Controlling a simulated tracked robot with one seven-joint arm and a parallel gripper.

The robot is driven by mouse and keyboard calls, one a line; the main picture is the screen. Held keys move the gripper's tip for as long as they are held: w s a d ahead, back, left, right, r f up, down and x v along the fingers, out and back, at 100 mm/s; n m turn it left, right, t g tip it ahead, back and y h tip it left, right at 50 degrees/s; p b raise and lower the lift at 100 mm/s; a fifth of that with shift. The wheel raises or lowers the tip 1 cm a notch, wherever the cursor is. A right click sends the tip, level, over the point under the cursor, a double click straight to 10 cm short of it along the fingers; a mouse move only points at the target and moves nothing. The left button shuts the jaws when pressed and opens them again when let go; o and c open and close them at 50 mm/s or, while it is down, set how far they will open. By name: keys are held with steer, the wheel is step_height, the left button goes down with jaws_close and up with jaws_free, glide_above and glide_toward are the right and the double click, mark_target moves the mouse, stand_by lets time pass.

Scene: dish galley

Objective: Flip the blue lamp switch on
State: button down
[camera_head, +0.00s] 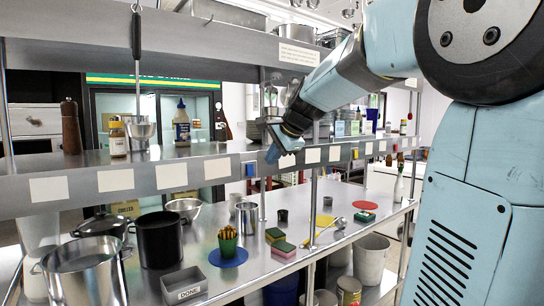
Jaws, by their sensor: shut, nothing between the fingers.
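A small blue switch (250,169) sits on the front edge of the steel shelf (218,168), between two pale label plates. Whether it is up or down is too small to tell. My gripper (273,154) is in front of the shelf edge, just right of the blue switch and slightly higher. It is shut with nothing held. In this view a small gap shows between the fingertips and the switch; the depth between them is hard to judge.
A yellow piece (355,153) and a red piece (388,160) sit farther right along the shelf edge. Below, the counter holds steel pots (84,270), a grey bin (184,288), sponges (284,249) and a blue disc (228,258). Bottles (182,122) stand on the shelf.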

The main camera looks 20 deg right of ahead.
mark_target(251, 171)
steer(key=shift+w+a+f, duration=0.45)
steer(key=shift+w+f, duration=0.5)
steer(key=shift+w, duration=0.45)
steer(key=shift+w+a+f, duration=0.5)
steer(key=shift+w+f, duration=0.4)
steer(key=shift+w, duration=0.5)
steer(key=shift+w+a+f, duration=0.45)
steer(key=shift+w+f, duration=0.5)
steer(key=shift+w, duration=0.45)
steer(key=shift+w+f, duration=0.1)
steer(key=shift+w, duration=0.05)
steer(key=shift+r, duration=0.2)
steer(key=shift+r, duration=0.75)
